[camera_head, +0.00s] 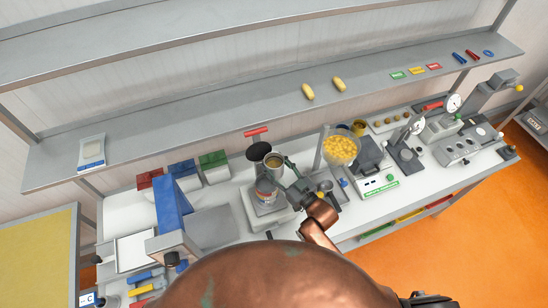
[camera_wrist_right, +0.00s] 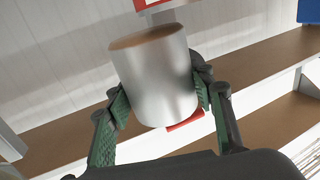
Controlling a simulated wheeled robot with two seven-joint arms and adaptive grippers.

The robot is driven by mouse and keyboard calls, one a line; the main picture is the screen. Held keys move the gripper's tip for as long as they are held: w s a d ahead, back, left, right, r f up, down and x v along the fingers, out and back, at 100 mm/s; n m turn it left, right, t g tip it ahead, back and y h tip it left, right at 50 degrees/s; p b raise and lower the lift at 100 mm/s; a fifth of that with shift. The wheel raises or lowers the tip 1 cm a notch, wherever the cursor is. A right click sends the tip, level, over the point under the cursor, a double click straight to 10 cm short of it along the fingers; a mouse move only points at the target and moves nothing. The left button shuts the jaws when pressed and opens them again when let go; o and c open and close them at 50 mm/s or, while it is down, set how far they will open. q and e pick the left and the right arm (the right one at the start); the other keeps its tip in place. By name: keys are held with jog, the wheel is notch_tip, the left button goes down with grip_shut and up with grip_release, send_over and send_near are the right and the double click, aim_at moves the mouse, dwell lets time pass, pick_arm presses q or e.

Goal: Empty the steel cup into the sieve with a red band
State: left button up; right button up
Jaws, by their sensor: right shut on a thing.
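The steel cup (camera_head: 274,161) is held by my right gripper (camera_head: 288,168), above the bench. In the right wrist view the cup (camera_wrist_right: 158,78) sits between the green finger pads of the right gripper (camera_wrist_right: 162,100), slightly tilted in the picture. Its brownish top shows there, but I cannot tell its contents. Below the cup in the head view, a round steel vessel with a reddish marking (camera_head: 266,190) stands on a pale machine base; it looks like the sieve with a red band. The cup and gripper partly cover it. My left gripper is not in view.
A black round part (camera_head: 259,151) and a red handle (camera_head: 256,132) stand just behind the cup. A bowl of yellow pieces (camera_head: 341,148) is to the right. Red, blue and green bins (camera_head: 214,166) stand left. A shelf (camera_head: 230,105) runs above the bench.

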jog(key=n+b, duration=0.1)
jog(key=r+n+b, duration=0.1)
jog(key=shift+d+n, duration=0.25)
jog(key=shift+n, duration=0.05)
jog(key=shift+w+n+b, duration=0.15)
jog(key=shift+n+b, duration=0.25)
jog(key=shift+b, duration=0.2)
jog(key=shift+d+r+n+y+b, duration=0.1)
jog(key=shift+r+n+y+b, duration=0.1)
jog(key=shift+n+b, duration=0.35)
jog(key=shift+r+n+y+b, duration=0.1)
jog(key=shift+n+y+b, duration=0.1)
jog(key=shift+n+b, duration=0.35)
jog(key=shift+r, duration=0.15)
jog(key=shift+n+t, duration=0.3)
jog(key=shift+n, duration=0.8)
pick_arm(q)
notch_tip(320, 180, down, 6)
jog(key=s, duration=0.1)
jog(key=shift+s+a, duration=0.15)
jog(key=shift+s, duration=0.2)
pick_arm(e)
jog(key=shift+d+r+n, duration=0.1)
jog(key=shift+r+n, duration=0.05)
jog(key=shift+n, duration=0.15)
pick_arm(q)
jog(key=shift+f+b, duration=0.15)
jog(key=shift+b, duration=0.25)
